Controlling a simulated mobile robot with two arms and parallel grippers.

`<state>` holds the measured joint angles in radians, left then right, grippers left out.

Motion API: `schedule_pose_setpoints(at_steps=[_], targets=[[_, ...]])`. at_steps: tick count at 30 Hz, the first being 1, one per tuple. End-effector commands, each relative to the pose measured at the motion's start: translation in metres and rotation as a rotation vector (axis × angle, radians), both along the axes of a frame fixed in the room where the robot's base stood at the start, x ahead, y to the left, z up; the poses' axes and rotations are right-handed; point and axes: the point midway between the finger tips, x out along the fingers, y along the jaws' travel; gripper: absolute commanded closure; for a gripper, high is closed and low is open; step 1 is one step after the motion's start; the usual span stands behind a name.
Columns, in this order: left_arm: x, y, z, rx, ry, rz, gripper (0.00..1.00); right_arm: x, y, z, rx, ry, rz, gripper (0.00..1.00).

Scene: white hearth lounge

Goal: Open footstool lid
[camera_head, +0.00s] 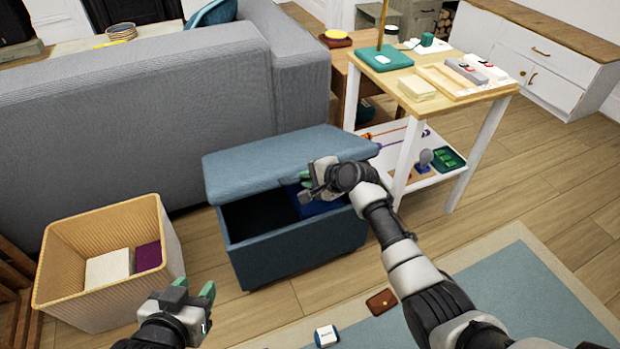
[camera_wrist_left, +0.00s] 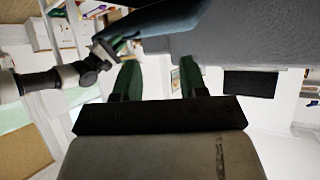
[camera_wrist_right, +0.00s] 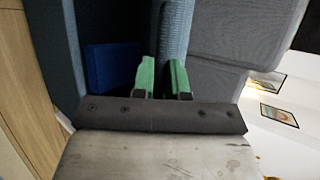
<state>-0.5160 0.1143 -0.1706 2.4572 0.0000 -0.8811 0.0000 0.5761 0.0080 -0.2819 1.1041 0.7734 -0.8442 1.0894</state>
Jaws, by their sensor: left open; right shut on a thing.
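The blue footstool (camera_head: 290,250) stands in front of the grey sofa. Its lid (camera_head: 280,160) is raised and tilted, with a dark gap showing the hollow inside. My right gripper (camera_head: 308,182) is at the lid's front edge, toward its right side. In the right wrist view its green fingers (camera_wrist_right: 163,78) are shut on the edge of the lid (camera_wrist_right: 176,35). A blue item (camera_wrist_right: 112,68) shows inside the footstool. My left gripper (camera_head: 195,292) is open and empty, low in front of the footstool; its spread fingers show in the left wrist view (camera_wrist_left: 157,80).
A woven bin (camera_head: 120,290) with a white and a purple item stands left of the footstool. A white-legged side table (camera_head: 440,80) with trays stands right. A brown wallet (camera_head: 381,301) and a small white-and-blue box (camera_head: 326,336) lie on the floor in front.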

Motion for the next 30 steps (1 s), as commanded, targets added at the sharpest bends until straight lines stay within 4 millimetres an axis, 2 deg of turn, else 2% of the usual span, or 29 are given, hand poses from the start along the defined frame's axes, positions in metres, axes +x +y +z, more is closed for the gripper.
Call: schedule_pose_setpoints(at_steps=[1, 9, 17, 30], targets=[[-0.007, 0.004, -0.003, 0.016, 0.067, 0.005, 0.57, 0.002, 0.001, 0.007, -0.002, 0.005, 0.000, 1.00], [-0.053, 0.021, -0.031, 0.095, 0.424, 0.031, 0.57, 0.008, 0.003, 0.023, -0.014, 0.043, 0.000, 1.00], [-0.103, 0.037, -0.042, 0.156, 0.730, 0.055, 0.57, 0.016, 0.006, 0.038, -0.015, 0.052, 0.000, 1.00], [-0.101, 0.037, -0.026, 0.155, 0.724, 0.055, 0.57, 0.029, 0.010, 0.061, -0.015, 0.049, 0.000, 1.00]])
